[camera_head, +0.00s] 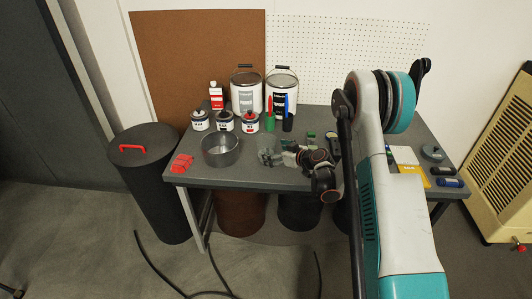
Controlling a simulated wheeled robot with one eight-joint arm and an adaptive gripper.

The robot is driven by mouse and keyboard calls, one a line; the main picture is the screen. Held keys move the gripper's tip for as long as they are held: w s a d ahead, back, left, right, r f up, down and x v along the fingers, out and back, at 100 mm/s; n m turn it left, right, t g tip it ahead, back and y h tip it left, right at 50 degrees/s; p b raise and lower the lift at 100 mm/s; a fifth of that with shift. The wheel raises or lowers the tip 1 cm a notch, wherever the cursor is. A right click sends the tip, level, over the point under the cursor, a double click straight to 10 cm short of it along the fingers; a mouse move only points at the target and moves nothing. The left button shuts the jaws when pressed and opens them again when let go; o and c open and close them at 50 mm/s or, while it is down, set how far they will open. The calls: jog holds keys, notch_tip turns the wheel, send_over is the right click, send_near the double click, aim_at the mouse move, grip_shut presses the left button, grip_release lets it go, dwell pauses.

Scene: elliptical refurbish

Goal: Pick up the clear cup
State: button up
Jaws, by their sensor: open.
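The clear cup (266,156) stands on the grey table (190,172), just right of a round metal pan. It is small and see-through, so its outline is faint. My gripper (284,157) is low over the table, directly to the right of the cup, with its fingers pointing left towards it. The gripper is open. The fingertips overlap the cup's right side in the picture; I cannot tell whether they touch it or reach around it.
The metal pan (221,150) is left of the cup. A red block (181,164) lies at the table's left edge. Small cans (225,122) and paint buckets (246,92) stand behind. A black bin (152,190) is left of the table.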

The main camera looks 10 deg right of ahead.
jog(key=b+x, duration=0.2)
jog(key=x, duration=0.2)
jog(key=shift+a+f, duration=0.2)
jog(key=shift+f, duration=0.1)
jog(key=shift+w+a, duration=0.15)
jog(key=shift+w, duration=0.15)
jog(key=c, duration=1.2)
